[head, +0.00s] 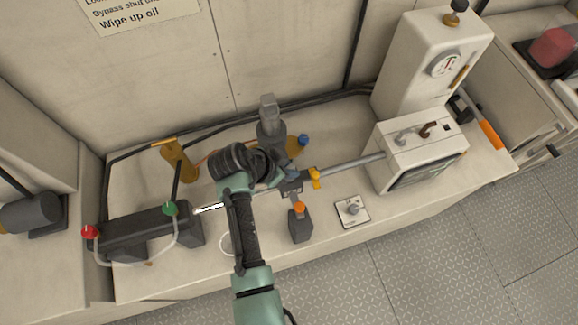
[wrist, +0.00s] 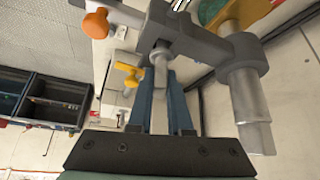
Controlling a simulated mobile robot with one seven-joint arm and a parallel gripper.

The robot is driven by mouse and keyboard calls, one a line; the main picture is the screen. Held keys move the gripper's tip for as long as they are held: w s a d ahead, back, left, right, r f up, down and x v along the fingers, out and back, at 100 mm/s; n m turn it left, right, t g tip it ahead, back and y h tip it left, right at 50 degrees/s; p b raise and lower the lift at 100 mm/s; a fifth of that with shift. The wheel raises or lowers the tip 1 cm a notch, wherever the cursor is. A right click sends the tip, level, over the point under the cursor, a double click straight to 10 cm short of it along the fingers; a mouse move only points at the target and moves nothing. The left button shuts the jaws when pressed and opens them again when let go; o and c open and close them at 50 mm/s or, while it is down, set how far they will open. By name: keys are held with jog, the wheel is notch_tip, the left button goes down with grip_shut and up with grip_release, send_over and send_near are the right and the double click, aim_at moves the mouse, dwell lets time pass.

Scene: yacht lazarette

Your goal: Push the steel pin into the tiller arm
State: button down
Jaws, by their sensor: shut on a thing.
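My gripper (wrist: 160,95) has blue fingers closed on a light steel pin (wrist: 159,112), which shows as a pale bar between them. The pin's far end meets the grey forked end of the tiller arm (wrist: 195,45); how deep it sits I cannot tell. The tiller arm runs right to a thick silver post (wrist: 247,100). In the head view my gripper (head: 288,180) is over the middle of the bench, beside the tiller post (head: 268,125). My wrist hides the pin and most of the tiller arm there.
A dark cylinder (head: 145,228) with red and green caps lies left. An orange-knobbed block (head: 301,225) and a small switch plate (head: 352,211) stand in front. A steel rod (head: 350,164) with a yellow clamp (head: 315,178) runs to a white unit (head: 420,145) at right.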

jog(key=shift+f+b, duration=0.5)
jog(key=shift+f, duration=0.15)
jog(key=c, duration=0.8)
grip_release()
jog(key=shift+o, duration=0.2)
jog(key=b+v, duration=0.2)
jog(key=v, duration=1.1)
